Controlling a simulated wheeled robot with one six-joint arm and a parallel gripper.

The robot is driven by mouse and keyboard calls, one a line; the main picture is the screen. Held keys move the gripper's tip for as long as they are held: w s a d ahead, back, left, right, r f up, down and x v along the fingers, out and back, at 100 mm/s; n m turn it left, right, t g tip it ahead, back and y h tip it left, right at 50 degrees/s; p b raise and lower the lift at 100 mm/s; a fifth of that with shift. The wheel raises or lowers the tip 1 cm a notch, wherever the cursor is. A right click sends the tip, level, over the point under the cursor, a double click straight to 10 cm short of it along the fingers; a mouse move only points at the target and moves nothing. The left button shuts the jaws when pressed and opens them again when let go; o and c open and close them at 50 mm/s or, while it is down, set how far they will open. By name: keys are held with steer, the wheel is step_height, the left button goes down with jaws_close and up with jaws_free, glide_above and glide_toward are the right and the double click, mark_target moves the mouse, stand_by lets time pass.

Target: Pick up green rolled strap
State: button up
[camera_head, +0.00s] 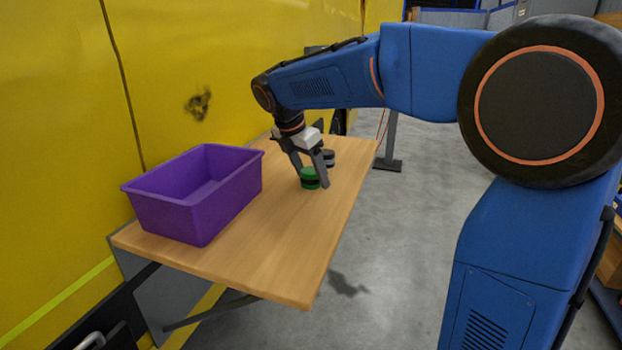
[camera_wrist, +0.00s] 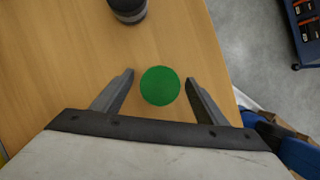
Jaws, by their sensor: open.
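The green rolled strap (camera_head: 309,174) stands on the wooden table, a short round roll with a dark band around its side. In the wrist view its round green top (camera_wrist: 160,86) shows between the fingertips, with a gap on each side. My gripper (camera_head: 313,185) is open and points down over the strap, with a finger to either side of it. In the wrist view my gripper (camera_wrist: 158,80) has both fingers apart and nothing held. I cannot tell exactly how low the fingertips are beside the strap.
A dark grey roll (camera_head: 328,158) stands just behind the strap; it also shows at the top of the wrist view (camera_wrist: 128,8). A purple bin (camera_head: 170,213) stands at the table's left. The wooden table (camera_head: 270,250) is clear in front, beside a yellow wall (camera_head: 60,150).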

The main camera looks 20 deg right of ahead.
steer(key=c, duration=1.3)
